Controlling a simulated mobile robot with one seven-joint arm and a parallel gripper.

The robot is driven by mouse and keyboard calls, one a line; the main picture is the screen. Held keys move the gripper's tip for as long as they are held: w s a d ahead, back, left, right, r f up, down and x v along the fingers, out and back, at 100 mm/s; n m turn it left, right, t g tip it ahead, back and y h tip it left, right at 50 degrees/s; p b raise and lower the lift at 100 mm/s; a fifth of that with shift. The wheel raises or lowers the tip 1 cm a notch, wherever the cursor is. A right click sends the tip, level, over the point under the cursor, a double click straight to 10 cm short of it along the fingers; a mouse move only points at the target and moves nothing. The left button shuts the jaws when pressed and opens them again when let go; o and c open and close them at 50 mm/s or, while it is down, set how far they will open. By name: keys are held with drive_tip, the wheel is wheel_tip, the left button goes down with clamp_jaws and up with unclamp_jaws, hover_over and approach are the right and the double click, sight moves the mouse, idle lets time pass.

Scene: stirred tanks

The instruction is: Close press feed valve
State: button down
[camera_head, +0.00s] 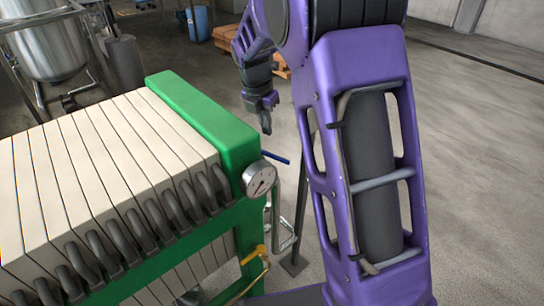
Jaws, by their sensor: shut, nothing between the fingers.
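A valve with a blue lever (277,157) shows just past the end of the green filter press frame, beside the pressure gauge. The lever lies roughly level, and the valve body below it is mostly hidden. A yellow lever (255,254) sits lower on the press piping. No label shows which of the two is the press feed valve. My gripper (266,128) points down with its fingers shut and empty. In the picture it is just above the blue lever. A gap shows between them, and the depth between them is hard to tell.
The filter press (205,118) with white plates and dark handles fills the left. A round gauge (259,179) sticks out at its corner. A grey post (300,190) stands behind my arm. A steel tank (48,45) is at back left. The floor on the right is clear.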

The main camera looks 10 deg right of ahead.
sight(272, 155)
drive_tip(key=b+x, duration=0.1)
drive_tip(key=x, duration=1.2)
drive_tip(key=shift+w, duration=0.15)
